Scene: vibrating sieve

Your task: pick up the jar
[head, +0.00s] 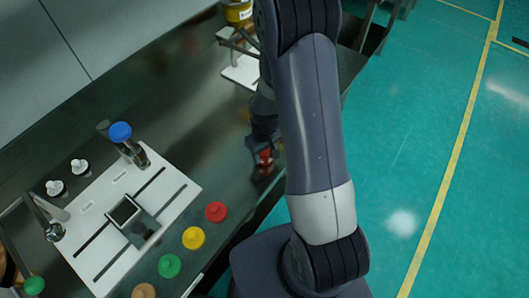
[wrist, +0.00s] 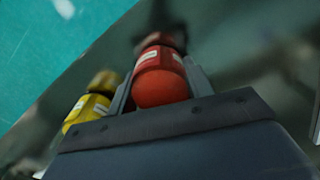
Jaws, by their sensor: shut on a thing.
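A red jar (wrist: 161,78) with a white label sits between the two fingers of my gripper (wrist: 160,84) in the wrist view. The fingers are shut on its sides. In the head view my gripper (head: 264,146) is over the dark bench, and a small part of the red jar (head: 265,157) shows below it. The arm and the fingers hide most of the jar there. I cannot tell whether its base touches the bench.
A yellow jar (wrist: 87,110) shows beside the left finger. A white board (head: 95,215) carries a blue-capped device (head: 121,132). Red (head: 215,211), yellow (head: 193,237) and green (head: 169,265) round-topped items stand near its edge. A white stand (head: 243,71) is at the back.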

